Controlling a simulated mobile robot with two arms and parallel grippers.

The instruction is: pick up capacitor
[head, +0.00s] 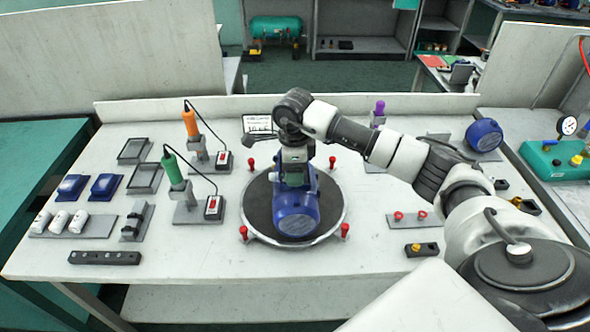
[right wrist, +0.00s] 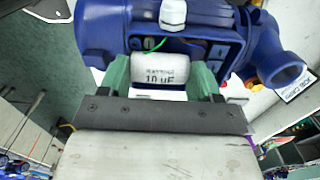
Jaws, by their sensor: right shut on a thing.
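The blue pump (head: 297,214) sits on a dark round turntable (head: 258,207) in the middle of the bench. My right gripper (head: 294,175) points down over the pump. In the right wrist view its green fingers (right wrist: 161,76) are shut on a white capacitor (right wrist: 160,69) marked 10 µF. The capacitor lies at the pump's open box, where a green wire and dark wires show. I cannot tell whether it still touches the box. Several white cylinders lie on a grey tray (head: 97,226) at the left. My left gripper is not in view.
A green-handled tool (head: 174,171) and an orange-handled tool (head: 190,124) stand in holders left of the turntable. Red clamps (head: 244,232) ring the turntable. Blue covers (head: 106,186) and grey trays lie at the left. A blue motor part (head: 484,134) stands at the right.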

